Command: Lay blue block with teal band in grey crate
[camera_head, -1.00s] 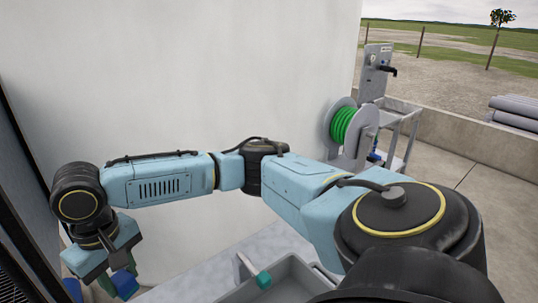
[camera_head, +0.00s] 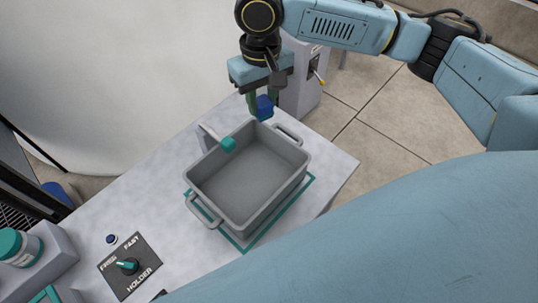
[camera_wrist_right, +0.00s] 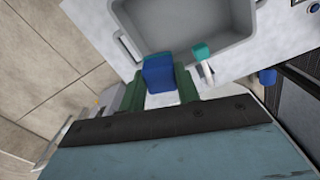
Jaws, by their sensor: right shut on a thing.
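The blue block (camera_head: 265,106) is between the green fingers of my right gripper (camera_head: 262,103), which is shut on it. The right wrist view shows the block (camera_wrist_right: 158,75) between the fingers (camera_wrist_right: 160,88), with a teal strip at its far end. The grey crate (camera_head: 246,184) stands on the pale table and looks empty. My right gripper hangs pointing down by the crate's far end, near its far handle. In the right wrist view the crate (camera_wrist_right: 190,25) lies just ahead of the block. My left gripper is not in view.
A lever with a teal knob (camera_head: 228,144) stands at the crate's back left edge, its knob close to the rim. A dark holder plate (camera_head: 130,267) with a teal-handled knob is at the front left. A grey post (camera_head: 302,85) stands behind the gripper.

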